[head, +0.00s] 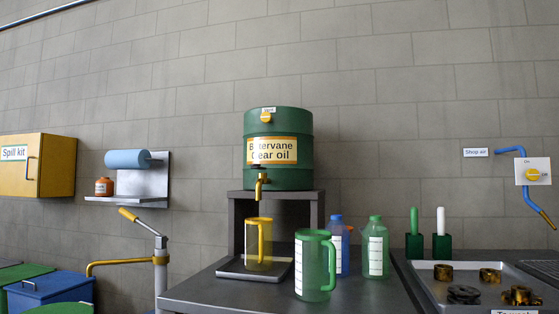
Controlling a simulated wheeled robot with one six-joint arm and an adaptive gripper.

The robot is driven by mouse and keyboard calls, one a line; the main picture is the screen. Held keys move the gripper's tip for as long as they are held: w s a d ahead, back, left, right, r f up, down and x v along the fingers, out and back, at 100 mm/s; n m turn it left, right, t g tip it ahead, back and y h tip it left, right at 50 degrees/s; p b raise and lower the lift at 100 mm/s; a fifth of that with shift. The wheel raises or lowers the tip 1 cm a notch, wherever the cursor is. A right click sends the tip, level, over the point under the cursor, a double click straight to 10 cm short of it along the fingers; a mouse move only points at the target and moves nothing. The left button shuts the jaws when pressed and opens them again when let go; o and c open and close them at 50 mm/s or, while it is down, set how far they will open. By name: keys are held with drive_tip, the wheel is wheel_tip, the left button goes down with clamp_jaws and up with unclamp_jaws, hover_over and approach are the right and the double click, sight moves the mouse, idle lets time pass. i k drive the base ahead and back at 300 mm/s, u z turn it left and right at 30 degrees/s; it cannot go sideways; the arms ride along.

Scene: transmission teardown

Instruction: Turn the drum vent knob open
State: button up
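The green drum (290,188), labelled as gear oil, sits on a dark stand at the back of the bench. The yellow vent knob (265,117) is on the upper front of the drum, just below a small "Vent" label (268,110). The knob is too small to tell how far it is turned. A brass tap (261,186) sticks out low on the drum's front. My gripper is not in view.
A yellow jug (258,243) stands under the tap on a flat plate (228,267). A green jug (315,265), a blue bottle (336,246) and a green bottle (375,247) stand nearby. A tray (431,290) with metal parts is at right. The air above the bench is clear.

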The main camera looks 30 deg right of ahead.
sight(266, 117)
drive_tip(key=z, duration=0.35)
drive_tip(key=k, duration=0.75)
drive_tip(key=u, duration=0.45)
drive_tip(key=i, duration=1.15)
drive_tip(key=z, duration=0.65)
drive_tip(key=i, duration=0.4)
drive_tip(key=z, duration=0.4)
